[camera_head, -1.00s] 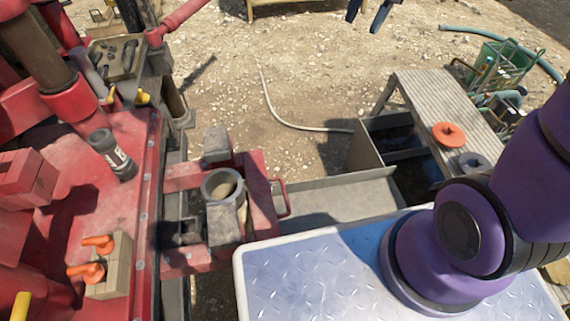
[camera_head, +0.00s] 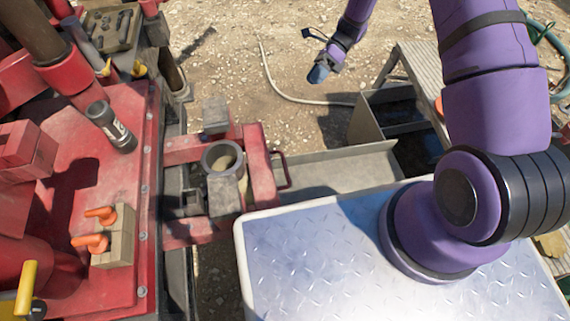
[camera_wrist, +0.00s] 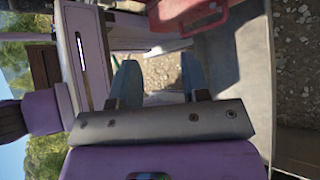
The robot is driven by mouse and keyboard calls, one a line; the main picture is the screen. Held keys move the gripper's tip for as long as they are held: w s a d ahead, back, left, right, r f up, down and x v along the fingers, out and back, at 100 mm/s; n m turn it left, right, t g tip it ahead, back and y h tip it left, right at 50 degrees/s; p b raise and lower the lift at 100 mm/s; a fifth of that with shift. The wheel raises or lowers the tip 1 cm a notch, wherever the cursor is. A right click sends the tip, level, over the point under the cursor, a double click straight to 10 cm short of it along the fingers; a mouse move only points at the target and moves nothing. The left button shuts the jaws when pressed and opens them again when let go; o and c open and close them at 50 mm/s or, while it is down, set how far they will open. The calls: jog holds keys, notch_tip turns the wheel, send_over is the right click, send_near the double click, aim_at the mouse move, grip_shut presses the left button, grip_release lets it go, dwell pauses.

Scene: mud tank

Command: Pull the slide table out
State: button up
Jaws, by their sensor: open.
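The slide table (camera_head: 260,184) is a red metal frame on the right side of the red machine, around a grey ring and grey blocks. Its red loop handle (camera_head: 286,170) sticks out on its right side. My gripper (camera_head: 318,75) is up and to the right of the slide table in the head view, apart from the handle. In the wrist view, my gripper's two blue-grey fingers (camera_wrist: 160,80) are spread with nothing between them. A red loop-shaped part (camera_wrist: 205,15), seemingly the handle, shows at the top of the wrist view, beyond the fingers.
A grey metal trough (camera_head: 345,172) runs right from the slide table. A slatted bench (camera_head: 405,62) stands at the right, partly hidden by my arm. Orange-handled valves (camera_head: 90,241) sit on the red machine. A hose (camera_head: 275,92) lies on gravel.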

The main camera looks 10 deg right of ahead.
notch_tip(320, 180, down, 15)
jog(key=s+a+m+y, duration=0.1)
jog(key=s+m+y, duration=0.2)
jog(key=m, duration=0.2)
jog(key=m+y, duration=0.2)
jog(key=m, duration=0.3)
send_near(286, 166)
jog(key=x, duration=1)
jog(key=shift+s+a+f, duration=0.1)
jog(key=shift+a+f, duration=0.15)
jog(key=shift+f, duration=0.1)
grip_shut()
jog(key=shift+d, duration=0.15)
